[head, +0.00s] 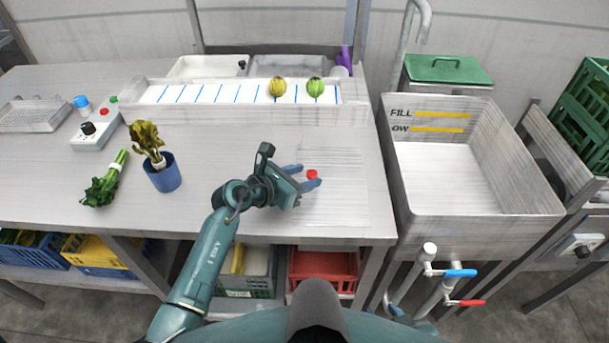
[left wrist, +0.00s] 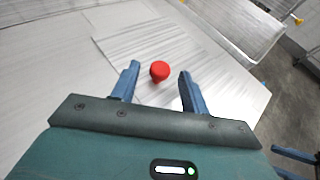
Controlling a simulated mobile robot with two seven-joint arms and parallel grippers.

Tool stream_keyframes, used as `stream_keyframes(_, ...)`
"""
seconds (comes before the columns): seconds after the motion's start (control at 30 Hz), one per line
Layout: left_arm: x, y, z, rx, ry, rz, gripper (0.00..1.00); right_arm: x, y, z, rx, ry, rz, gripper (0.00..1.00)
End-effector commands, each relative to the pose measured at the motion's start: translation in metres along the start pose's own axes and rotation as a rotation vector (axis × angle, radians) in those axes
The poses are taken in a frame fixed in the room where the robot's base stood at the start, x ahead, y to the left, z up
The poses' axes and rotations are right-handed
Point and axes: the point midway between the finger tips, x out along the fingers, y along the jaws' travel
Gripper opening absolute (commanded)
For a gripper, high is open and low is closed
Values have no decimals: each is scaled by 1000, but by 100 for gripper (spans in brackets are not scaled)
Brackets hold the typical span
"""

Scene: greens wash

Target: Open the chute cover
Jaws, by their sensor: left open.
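The chute cover (head: 342,205) is a pale, streaked flat panel lying on the worktop, with a red knob (head: 312,174) near its left side. The panel lies flat. The panel (left wrist: 205,40) and the knob (left wrist: 160,72) also show in the left wrist view. My left gripper (head: 310,177) is open, with one blue finger on each side of the knob. I see gaps between the knob and both fingers. Two blue fingers of my right gripper (left wrist: 292,164) show apart at the lower right edge of the left wrist view, away from the cover.
A deep sink (head: 470,210) stands right of the worktop. A white trough (head: 225,93) with two round vegetables lies behind. A red crate (head: 322,264) sits below.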

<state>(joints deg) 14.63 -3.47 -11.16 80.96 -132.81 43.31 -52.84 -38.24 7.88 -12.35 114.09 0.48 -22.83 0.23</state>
Motion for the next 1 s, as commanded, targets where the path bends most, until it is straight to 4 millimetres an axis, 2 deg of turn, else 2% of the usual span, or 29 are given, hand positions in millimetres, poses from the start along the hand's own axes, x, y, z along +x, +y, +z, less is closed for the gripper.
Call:
stream_keyframes(0.37,7,0,0,-1,-1,0,45,2,2,-12,-7,26,1,36)
stream_keyframes(0.93,6,0,0,-1,0,0,0,0,1,-5,-6,12,-1,36)
stream_keyframes(1.0,6,0,0,-1,0,0,0,0,1,-4,-6,10,-1,36)
